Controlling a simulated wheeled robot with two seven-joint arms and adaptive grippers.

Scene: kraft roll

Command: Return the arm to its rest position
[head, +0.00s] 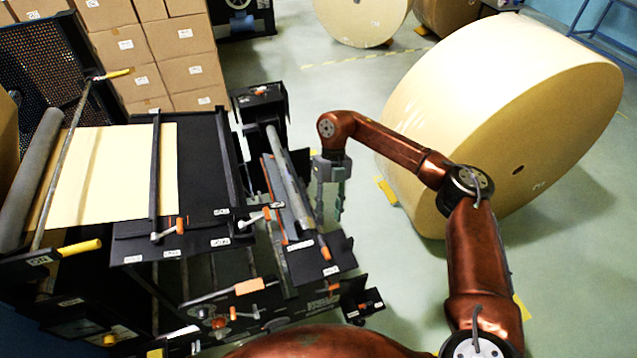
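My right arm (480,250) is copper coloured and comes up from the bottom right, bending over to the left. My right gripper (330,212) hangs downward over the green floor, between the machine and the large kraft roll. No object shows in it. My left gripper is not in the view.
The kraft roll (487,110) stands close behind my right arm. A black machine (205,170) with a kraft sheet (110,180), rollers and orange-tipped levers fills the left. Stacked cartons (150,50) stand behind it. Open floor (330,100) lies beyond the gripper.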

